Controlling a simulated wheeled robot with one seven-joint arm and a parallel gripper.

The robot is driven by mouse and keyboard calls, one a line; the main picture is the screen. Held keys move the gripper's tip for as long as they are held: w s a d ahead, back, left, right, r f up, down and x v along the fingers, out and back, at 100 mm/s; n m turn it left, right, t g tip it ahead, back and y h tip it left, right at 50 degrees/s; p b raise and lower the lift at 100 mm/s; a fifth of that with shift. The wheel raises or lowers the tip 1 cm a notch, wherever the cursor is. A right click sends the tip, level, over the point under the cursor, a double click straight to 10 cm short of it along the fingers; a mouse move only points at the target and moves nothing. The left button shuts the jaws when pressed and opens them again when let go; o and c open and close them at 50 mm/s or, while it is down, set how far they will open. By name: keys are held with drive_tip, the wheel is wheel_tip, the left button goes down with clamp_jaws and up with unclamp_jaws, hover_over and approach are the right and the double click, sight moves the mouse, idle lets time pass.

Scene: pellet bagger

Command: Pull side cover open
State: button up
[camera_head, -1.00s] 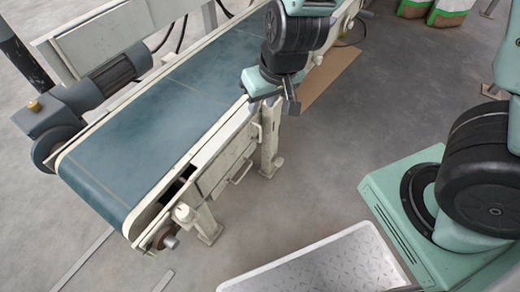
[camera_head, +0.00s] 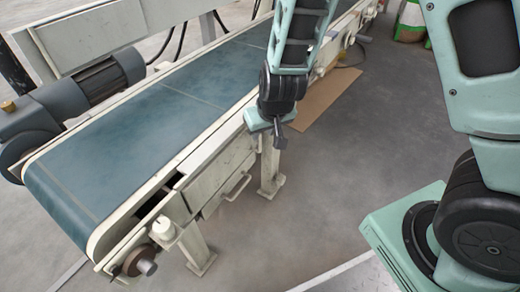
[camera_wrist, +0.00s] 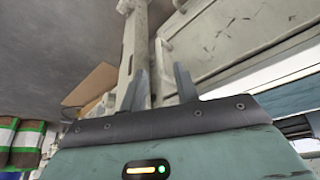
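The side cover (camera_head: 215,184) is a cream panel on the near side of the conveyor frame, and it looks shut. A bar handle (camera_head: 238,187) sticks out from its lower part. My gripper (camera_head: 281,137) is up and to the right of the handle, beside the conveyor's edge and apart from the handle. In the wrist view my gripper (camera_wrist: 161,88) has its two fingers spread. The cover panel (camera_wrist: 225,35) fills the upper right there. A pale upright part, possibly the handle (camera_wrist: 163,55), shows beyond the fingers, with no visible contact.
The conveyor's blue belt (camera_head: 150,130) runs behind the cover. A cream support leg (camera_head: 270,170) stands right of the handle, and another (camera_head: 196,248) stands left. A cardboard sheet (camera_head: 318,98) lies on the floor. Grey floor (camera_head: 330,190) in front is clear.

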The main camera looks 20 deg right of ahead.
sight(260, 150)
drive_tip(key=b+x, duration=0.3)
drive_tip(key=x, duration=0.3)
drive_tip(key=shift+w+f, duration=0.15)
drive_tip(key=shift+f, duration=0.2)
clamp_jaws()
